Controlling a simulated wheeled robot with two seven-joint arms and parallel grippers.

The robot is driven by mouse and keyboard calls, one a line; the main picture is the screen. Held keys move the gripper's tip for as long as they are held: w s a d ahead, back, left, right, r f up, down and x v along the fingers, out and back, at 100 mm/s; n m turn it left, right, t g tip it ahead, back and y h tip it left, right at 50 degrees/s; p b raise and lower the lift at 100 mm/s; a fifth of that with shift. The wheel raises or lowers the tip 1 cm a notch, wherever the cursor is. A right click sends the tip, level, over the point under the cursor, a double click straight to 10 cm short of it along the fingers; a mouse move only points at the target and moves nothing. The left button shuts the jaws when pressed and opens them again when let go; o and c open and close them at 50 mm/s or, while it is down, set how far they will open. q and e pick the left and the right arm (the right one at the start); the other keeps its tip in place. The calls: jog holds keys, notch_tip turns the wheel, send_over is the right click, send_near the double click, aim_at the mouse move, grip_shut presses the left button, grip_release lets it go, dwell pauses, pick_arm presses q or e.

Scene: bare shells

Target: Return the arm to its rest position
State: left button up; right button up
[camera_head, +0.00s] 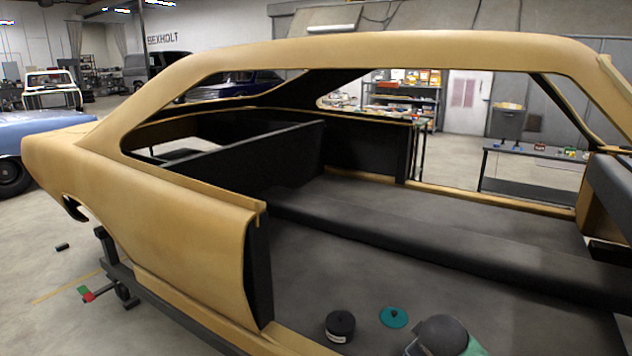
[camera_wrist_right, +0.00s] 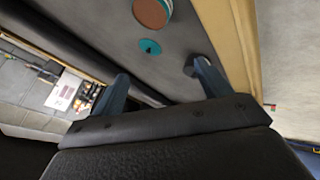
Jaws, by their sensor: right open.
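My right gripper (camera_wrist_right: 161,68) shows in the right wrist view with its two fingers spread apart and nothing between them. Its fingers point over the grey floor of the tan car shell (camera_head: 185,235). The right fingertip partly covers a dark round item (camera_wrist_right: 188,69); I cannot tell whether they touch. My left gripper and arm are in neither view.
A black lidded cylinder (camera_head: 340,326) and a teal disc (camera_head: 394,316) lie on the shell floor. A brown disc with a teal rim (camera_wrist_right: 152,12) is beyond the fingers. A tan sill (camera_wrist_right: 232,45) runs close on the right. The shell's roof (camera_head: 370,48) spans above.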

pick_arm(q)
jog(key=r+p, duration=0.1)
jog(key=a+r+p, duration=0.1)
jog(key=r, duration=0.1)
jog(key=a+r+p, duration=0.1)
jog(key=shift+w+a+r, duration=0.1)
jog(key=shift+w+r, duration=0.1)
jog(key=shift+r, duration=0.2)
pick_arm(e)
jog(key=s+a+f+m+g+y, duration=0.1)
jog(key=s+a+f, duration=0.3)
jog(key=s, duration=0.8)
jog(key=s+a+f+m+g+y, duration=0.1)
jog(key=s+a+f, duration=0.3)
jog(key=s, duration=0.8)
jog(key=s+a+f+m+g+y, duration=0.1)
jog(key=s+a+f+m+g, duration=0.1)
jog(key=s+f, duration=0.5)
jog(key=s+a+g, duration=0.1)
jog(key=s, duration=0.4)
jog(key=shift+s+a+f+m+g, duration=0.15)
jog(key=shift+s+a+m+g, duration=0.15)
jog(key=shift+s+a+m, duration=0.1)
